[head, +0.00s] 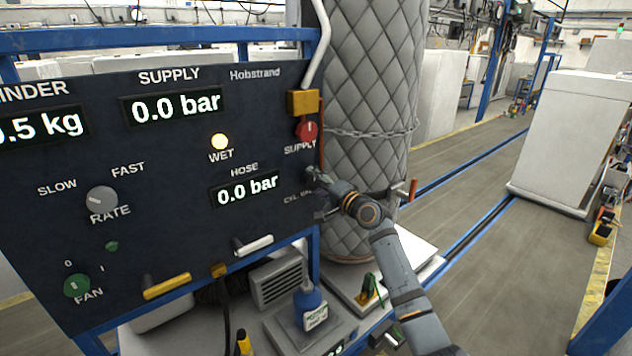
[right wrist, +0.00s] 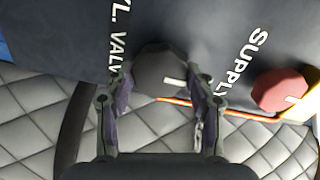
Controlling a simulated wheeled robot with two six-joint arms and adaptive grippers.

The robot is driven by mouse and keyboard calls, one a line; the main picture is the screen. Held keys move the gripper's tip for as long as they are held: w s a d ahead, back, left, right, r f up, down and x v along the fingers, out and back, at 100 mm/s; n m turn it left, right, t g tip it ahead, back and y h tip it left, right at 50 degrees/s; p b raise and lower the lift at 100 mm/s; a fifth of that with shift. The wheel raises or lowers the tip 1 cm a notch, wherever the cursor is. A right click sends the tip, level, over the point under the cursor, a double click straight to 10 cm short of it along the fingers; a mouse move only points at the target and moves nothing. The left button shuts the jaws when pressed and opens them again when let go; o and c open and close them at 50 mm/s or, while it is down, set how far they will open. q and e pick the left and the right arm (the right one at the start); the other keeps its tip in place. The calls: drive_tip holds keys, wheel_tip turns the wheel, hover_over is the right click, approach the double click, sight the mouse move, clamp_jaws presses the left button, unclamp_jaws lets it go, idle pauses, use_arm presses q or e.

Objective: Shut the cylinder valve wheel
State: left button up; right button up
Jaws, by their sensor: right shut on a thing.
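The cylinder valve wheel is a dark grey knob (right wrist: 160,70) with a white mark, beside the "CYL. VALVE" label in the right wrist view. My right gripper (right wrist: 162,85) has a finger on each side of the knob and is shut on it. In the head view my right gripper (head: 318,184) reaches to the right edge of the dark panel (head: 150,230), and the arm and gripper hide most of the knob. My left gripper is not in view.
A red supply knob (head: 306,131) sits just above; it also shows in the right wrist view (right wrist: 281,90). A quilted cylinder (head: 370,90) with a chain stands close behind the panel. An orange-handled lever (head: 412,190) juts out near my wrist. Open floor lies to the right.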

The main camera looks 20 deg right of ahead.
idle(0.3)
drive_tip(key=o, duration=1.2)
drive_tip(key=shift+w+f, duration=0.1)
drive_tip(key=shift+c, duration=0.2)
drive_tip(key=shift+s, duration=0.25)
drive_tip(key=v, duration=1.1)
drive_tip(key=shift+s+d, duration=0.15)
drive_tip(key=shift+s, duration=0.25)
